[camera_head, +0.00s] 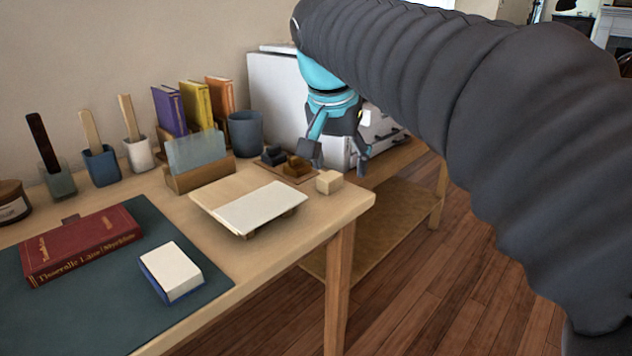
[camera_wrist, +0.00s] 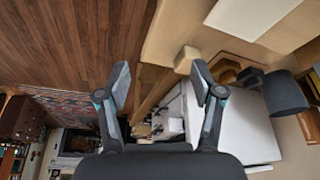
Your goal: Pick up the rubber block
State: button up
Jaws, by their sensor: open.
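A small cream block (camera_head: 329,181), which looks like the rubber block, sits on the wooden desk near its right corner. In the wrist view the cream block (camera_wrist: 186,58) lies beyond and between the fingertips, nearer the right finger. My gripper (camera_head: 337,156) is open and empty, above and behind the block near the desk's right end. Its two fingers also show spread apart in the wrist view (camera_wrist: 160,80). Neither finger is seen touching the block.
A small tray (camera_head: 306,179) with dark and brown blocks lies left of the cream block. A white board (camera_head: 262,207), a glass-panelled holder (camera_head: 200,152) and a grey cup (camera_head: 245,133) stand nearby. A white cabinet (camera_head: 275,90) is behind. Open floor lies right of the desk.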

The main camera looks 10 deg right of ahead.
jog(key=w+a+r+m+h+b, duration=0.1)
jog(key=w+m, duration=0.1)
jog(key=w, duration=0.2)
jog(key=w+a+r+m, duration=0.2)
jog(key=w, duration=0.2)
jog(key=b, duration=0.2)
send_near(328, 176)
jog(key=shift+g+h, duration=0.3)
jog(key=shift+g, duration=0.1)
jog(key=x, duration=0.2)
jog(key=w+x, duration=0.1)
jog(key=x, duration=0.1)
jog(key=shift+w+f, duration=0.1)
jog(key=shift+f, duration=0.2)
jog(key=shift+b+x, duration=0.5)
jog(key=shift+x, duration=2.2)
jog(key=c, duration=1)
